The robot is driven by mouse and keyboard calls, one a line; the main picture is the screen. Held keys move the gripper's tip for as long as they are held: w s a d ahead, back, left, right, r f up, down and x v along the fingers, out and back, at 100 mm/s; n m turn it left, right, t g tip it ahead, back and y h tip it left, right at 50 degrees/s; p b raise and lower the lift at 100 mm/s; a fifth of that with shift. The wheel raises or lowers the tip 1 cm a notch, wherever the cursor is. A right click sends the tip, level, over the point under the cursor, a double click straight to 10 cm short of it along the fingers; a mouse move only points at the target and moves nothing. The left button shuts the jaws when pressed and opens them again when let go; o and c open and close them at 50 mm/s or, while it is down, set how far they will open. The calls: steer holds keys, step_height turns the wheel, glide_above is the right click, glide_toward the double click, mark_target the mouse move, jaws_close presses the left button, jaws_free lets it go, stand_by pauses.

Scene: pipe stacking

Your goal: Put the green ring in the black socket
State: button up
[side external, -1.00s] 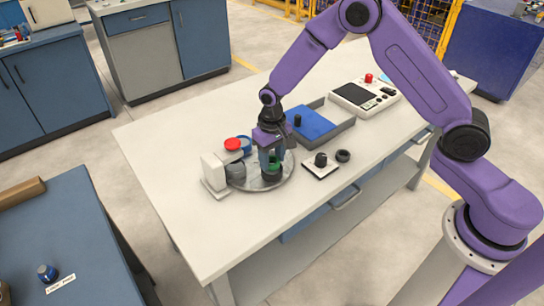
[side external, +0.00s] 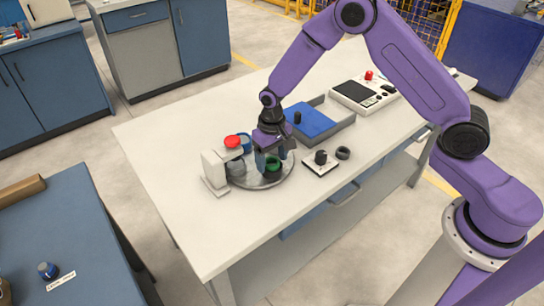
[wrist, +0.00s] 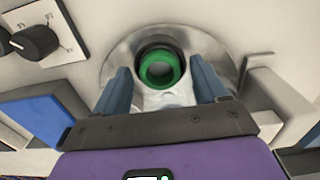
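The green ring (wrist: 160,68) sits on a round metal plate (wrist: 118,50), and a black rim shows around its far side in the wrist view. This rim looks like the black socket (wrist: 152,46), with the ring in or on it; how deep the ring sits I cannot tell. In the side view the green ring (side external: 273,162) shows just below my gripper (side external: 270,162). My gripper is open, with its two blue-grey fingers (wrist: 161,75) apart on either side of the ring and clear of it.
A white and grey device with a red cap (side external: 232,141) stands at the plate's left. A plate with a black knob (side external: 321,158) and a loose black ring (side external: 343,153) lie to the right. A blue tray (side external: 312,122) is behind. The front of the table is clear.

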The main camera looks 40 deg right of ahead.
step_height(320, 180, up, 13)
steer(key=shift+r, duration=0.15)
stand_by(0.5)
steer(key=shift+s, duration=0.1)
steer(key=s+r+n, duration=0.3)
steer(key=s, duration=0.5)
steer(key=s+r+n, duration=0.3)
steer(key=s, duration=0.6)
steer(key=s+d+n, duration=0.3)
steer(key=s, duration=0.5)
steer(key=s+d+n, duration=0.3)
steer(key=s+d, duration=0.1)
steer(key=s, duration=0.4)
steer(key=shift+d+n, duration=0.3)
steer(key=shift+r, duration=0.15)
